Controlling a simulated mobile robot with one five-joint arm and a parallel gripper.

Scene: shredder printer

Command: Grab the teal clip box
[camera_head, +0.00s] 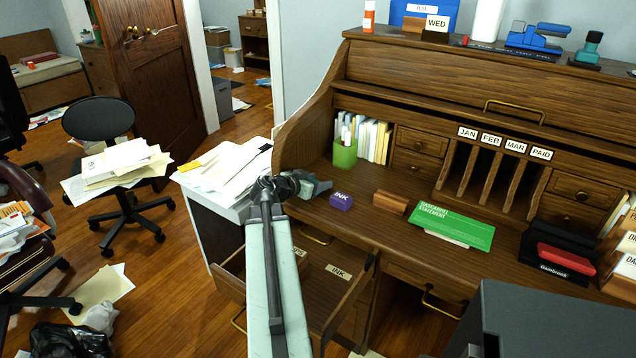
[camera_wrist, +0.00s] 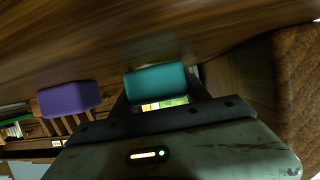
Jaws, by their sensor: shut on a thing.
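The teal clip box (camera_wrist: 157,81) shows in the wrist view between the jaws of my gripper (camera_wrist: 160,100). My gripper is shut on it. The box is close to the wooden desk surface; I cannot tell whether it touches it. In the head view my gripper (camera_head: 312,186) is at the left end of the desktop, left of the purple INK box. I cannot make out the teal clip box clearly there.
The purple INK box (camera_head: 341,201) stands just right of my gripper and also shows in the wrist view (camera_wrist: 69,99). A green cup (camera_head: 345,154) stands behind. A brown block (camera_head: 391,202) and green folder (camera_head: 451,226) lie further right. An open drawer (camera_head: 335,290) is below.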

